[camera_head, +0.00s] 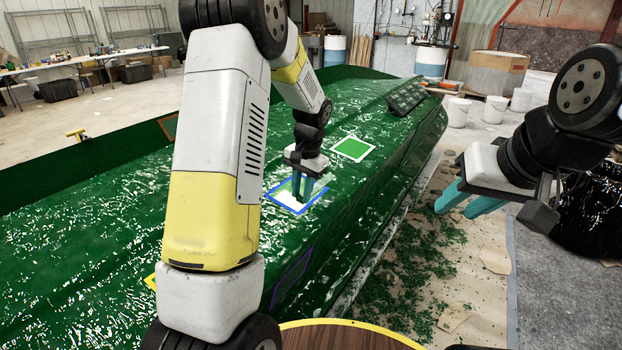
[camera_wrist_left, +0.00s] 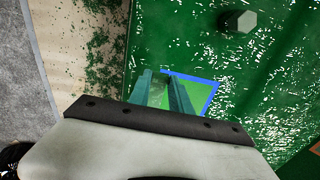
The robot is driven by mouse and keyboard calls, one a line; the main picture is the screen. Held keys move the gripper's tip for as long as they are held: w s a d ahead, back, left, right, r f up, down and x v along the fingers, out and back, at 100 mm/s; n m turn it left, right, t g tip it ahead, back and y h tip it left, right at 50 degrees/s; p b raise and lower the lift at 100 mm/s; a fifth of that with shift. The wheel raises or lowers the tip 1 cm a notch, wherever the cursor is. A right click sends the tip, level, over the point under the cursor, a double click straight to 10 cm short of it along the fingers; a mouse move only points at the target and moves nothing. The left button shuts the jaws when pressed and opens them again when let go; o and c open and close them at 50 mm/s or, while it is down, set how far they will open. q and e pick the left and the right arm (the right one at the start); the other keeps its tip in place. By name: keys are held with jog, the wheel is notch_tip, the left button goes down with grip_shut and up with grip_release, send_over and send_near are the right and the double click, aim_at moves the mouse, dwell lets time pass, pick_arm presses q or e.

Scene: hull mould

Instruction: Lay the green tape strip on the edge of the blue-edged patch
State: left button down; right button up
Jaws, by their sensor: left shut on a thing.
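The blue-edged patch (camera_head: 273,197) lies on the green hull, pale inside in the head view. Its blue edge also shows in the left wrist view (camera_wrist_left: 211,97), with green inside. My left gripper (camera_head: 302,200) points down over this patch, its teal fingers hiding part of it. It is shut on what seems to be the green tape strip (camera_wrist_left: 160,93), a small green piece between the fingers, mostly hidden. I cannot tell whether the strip touches the patch. My right gripper (camera_head: 467,203) is open and empty, to the right, away from the hull.
A white-edged green patch (camera_head: 352,149) lies farther back on the hull (camera_head: 110,230). A dark ribbed block (camera_head: 407,95) sits at its far end. A wooden round top with a yellow rim (camera_head: 350,336) is at the front. White buckets (camera_head: 495,108) stand on the floor at the right.

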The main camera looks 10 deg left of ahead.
aim_at(300, 201)
pick_arm(q)
jog(key=shift+w+a+f, duration=0.1)
jog(key=shift+a+f, duration=0.1)
jog(key=shift+f, duration=1.1)
jog(key=shift+w+a+f, duration=0.1)
jog(key=shift+a+f, duration=0.05)
jog(key=shift+f, duration=1.1)
jog(key=shift+a+f, duration=0.1)
jog(key=shift+f, duration=0.4)
jog(key=c, duration=0.6)
grip_release()
jog(key=shift+o, duration=0.2)
jog(key=shift+r, duration=0.1)
jog(key=shift+s+d+r, duration=0.1)
jog(key=shift+d+r, duration=0.05)
jog(key=shift+r, duration=1)
jog(key=shift+s+d+r, duration=0.1)
jog(key=shift+d+r, duration=0.1)
jog(key=shift+r, duration=0.9)
jog(key=shift+s+d+r, duration=0.1)
jog(key=shift+d+r, duration=0.05)
jog(key=shift+r, duration=1)
